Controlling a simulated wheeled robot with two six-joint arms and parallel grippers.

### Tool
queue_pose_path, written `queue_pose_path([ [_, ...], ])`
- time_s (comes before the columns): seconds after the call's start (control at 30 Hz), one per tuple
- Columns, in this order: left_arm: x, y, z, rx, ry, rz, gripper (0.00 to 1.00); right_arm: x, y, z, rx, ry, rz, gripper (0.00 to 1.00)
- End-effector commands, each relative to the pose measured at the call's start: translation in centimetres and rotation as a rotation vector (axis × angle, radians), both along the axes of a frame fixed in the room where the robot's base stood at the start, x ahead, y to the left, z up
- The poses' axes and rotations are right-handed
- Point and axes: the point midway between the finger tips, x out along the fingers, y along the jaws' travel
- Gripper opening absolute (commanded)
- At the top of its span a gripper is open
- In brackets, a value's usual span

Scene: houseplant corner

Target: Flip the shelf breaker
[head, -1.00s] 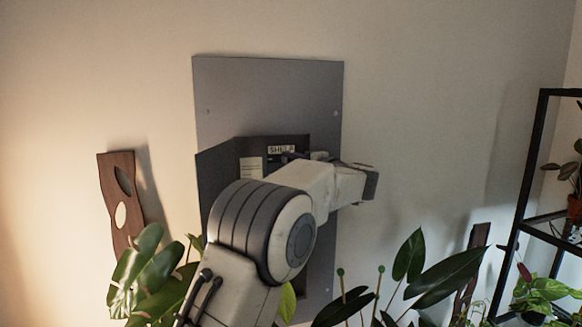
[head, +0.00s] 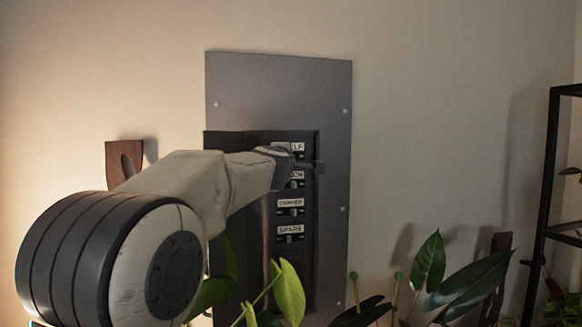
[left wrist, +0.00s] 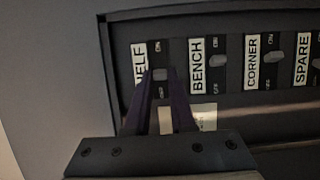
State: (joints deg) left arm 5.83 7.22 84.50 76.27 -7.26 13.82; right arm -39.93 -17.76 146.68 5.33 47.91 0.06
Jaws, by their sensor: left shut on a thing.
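The shelf breaker (left wrist: 160,75) is the first switch in the row in the left wrist view, beside a partly hidden SHELF label (left wrist: 139,64). Its small grey lever sits lower, toward the OFF side, than the bench lever (left wrist: 222,58) and corner lever (left wrist: 271,58). My left gripper (left wrist: 160,80) is shut on the shelf lever, one dark finger on each side. In the head view my left gripper (head: 312,167) is at the upper part of the breaker column and hides the shelf lever. My right gripper is in neither view.
The dark breaker box (head: 310,260) is set in a grey wall plate (head: 280,85). CORNER and SPARE switches (head: 290,239) lie below. Leafy plants (head: 430,275) stand in front at the bottom. A black shelf rack (head: 550,180) is at the right.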

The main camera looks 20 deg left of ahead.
Motion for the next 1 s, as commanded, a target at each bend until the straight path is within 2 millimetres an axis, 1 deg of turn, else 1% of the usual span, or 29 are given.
queue_pose_path([
  [0.03,0.00,0.22,-0.35,0.000,0.002,-0.014,0.00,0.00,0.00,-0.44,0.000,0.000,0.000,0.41],
  [0.23,0.01,0.31,-0.24,-0.001,0.002,-0.062,0.00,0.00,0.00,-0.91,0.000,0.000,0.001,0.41],
  [0.8,0.04,0.32,-0.15,-0.002,0.003,-0.083,0.00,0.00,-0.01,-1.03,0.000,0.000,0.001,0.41],
  [0.83,0.04,0.32,-0.14,-0.002,0.003,-0.083,0.34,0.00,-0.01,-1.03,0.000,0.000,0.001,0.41],
  [0.87,0.04,0.32,-0.14,-0.002,0.003,-0.083,0.45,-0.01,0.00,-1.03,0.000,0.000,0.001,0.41],
  [0.9,0.04,0.32,-0.13,-0.001,0.003,-0.083,0.53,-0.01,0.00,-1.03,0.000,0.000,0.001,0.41],
  [1.0,0.02,0.31,-0.09,0.000,0.002,-0.082,0.53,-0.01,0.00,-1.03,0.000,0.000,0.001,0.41],
])
